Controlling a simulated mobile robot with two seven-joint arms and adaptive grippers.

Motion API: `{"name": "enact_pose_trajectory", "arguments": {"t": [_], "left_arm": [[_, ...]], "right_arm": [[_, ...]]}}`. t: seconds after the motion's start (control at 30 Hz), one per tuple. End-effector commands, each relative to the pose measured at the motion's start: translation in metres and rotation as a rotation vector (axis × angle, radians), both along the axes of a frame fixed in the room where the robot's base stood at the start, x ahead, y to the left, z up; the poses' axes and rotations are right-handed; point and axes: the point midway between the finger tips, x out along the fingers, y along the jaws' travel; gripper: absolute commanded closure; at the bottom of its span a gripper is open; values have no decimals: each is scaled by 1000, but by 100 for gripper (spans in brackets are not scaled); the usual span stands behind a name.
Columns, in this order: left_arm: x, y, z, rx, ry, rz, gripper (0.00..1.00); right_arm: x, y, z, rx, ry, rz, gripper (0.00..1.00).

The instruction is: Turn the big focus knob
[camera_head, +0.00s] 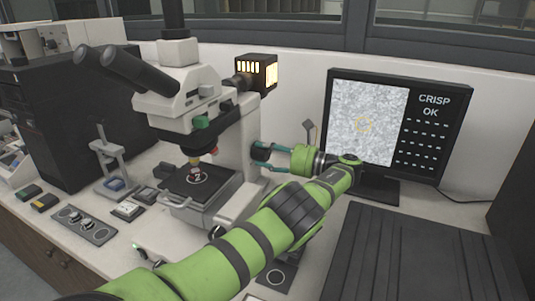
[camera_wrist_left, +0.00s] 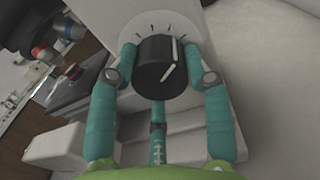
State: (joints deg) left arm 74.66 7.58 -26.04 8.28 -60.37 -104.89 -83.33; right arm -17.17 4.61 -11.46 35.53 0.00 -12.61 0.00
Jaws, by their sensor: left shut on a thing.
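In the head view the knob (camera_head: 261,151) sticks out from the right side of the white microscope (camera_head: 232,130). My left gripper (camera_wrist_left: 158,74) has teal fingers on both sides of the knob and is shut on it. In the head view the left gripper (camera_head: 268,157) reaches the knob from the right. My right gripper is not in view.
A monitor (camera_head: 390,125) stands behind my arm and reads "CRISP OK" beside a grey speckled picture with a yellow ring. A control panel (camera_head: 84,224) lies at the left, and a dark ribbed panel (camera_head: 420,255) at the right.

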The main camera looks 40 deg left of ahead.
Motion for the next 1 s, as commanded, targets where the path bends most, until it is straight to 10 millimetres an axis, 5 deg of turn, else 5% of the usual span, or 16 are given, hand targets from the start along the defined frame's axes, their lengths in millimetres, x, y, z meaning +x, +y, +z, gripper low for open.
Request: {"name": "enact_pose_trajectory", "arguments": {"t": [0.9, 0.93, 0.97, 1.0], "left_arm": [[-1, 0, -1, -54, 166, 1, 83], [-1, 0, -1, -54, 166, 1, 39], [-1, 0, -2, -54, 166, 1, 27], [-1, 0, -2, -54, 166, 1, 27]], "right_arm": [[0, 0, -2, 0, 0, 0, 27], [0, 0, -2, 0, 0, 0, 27], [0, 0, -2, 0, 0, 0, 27], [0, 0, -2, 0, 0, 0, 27]]}}
